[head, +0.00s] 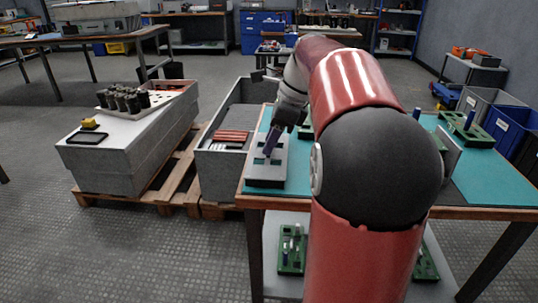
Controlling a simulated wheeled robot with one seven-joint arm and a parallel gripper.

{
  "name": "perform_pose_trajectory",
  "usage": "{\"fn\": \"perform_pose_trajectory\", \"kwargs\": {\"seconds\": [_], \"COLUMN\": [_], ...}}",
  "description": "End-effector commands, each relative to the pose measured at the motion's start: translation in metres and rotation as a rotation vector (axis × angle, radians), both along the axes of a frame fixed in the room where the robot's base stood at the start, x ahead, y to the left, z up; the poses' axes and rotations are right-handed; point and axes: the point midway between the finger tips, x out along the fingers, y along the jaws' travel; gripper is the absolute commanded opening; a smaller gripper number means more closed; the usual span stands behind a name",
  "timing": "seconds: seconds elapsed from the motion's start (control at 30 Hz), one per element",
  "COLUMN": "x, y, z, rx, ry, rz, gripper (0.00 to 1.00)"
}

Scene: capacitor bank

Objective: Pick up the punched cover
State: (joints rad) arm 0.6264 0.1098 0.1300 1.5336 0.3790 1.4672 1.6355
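A grey plate with dark rectangular openings, which looks like the punched cover (266,171), lies at the left end of the teal-topped table (494,182). Its front edge looks dark. My gripper (272,142) points down at the plate from above, and a dark bluish finger reaches its surface or just over it. My red and black arm comes from the right. The fingers are small and partly hidden, so I cannot tell whether they touch the plate or hold anything.
A grey bin with red parts (232,136) stands left of the table. Beyond it, a grey box (118,148) carries a tray of black cylinders (128,98). Green boards (466,130) lie at the table's right. My arm hides the table's middle.

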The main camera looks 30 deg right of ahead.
Motion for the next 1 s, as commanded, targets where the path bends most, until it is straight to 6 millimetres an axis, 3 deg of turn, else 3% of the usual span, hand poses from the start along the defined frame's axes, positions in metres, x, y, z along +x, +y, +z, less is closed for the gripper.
{"fn": "perform_pose_trajectory", "kwargs": {"seconds": [0.03, 0.2, 0.47, 0.67, 0.87, 1.0], "x": [0.0, 0.0, 0.0, 0.001, 0.001, 0.001], "y": [0.0, 0.0, 0.0, 0.0, 0.0, 0.0], "z": [0.0, 0.0, 0.001, 0.015, 0.056, 0.105], "rx": [0.0, 0.0, -0.001, -0.001, -0.002, -0.003], "ry": [0.0, 0.0, -0.001, -0.003, -0.005, -0.007], "rz": [0.0, 0.0, 0.001, 0.002, 0.001, 0.002], "gripper": [0.3, 0.08, 0.08, 0.08, 0.08, 0.08]}}
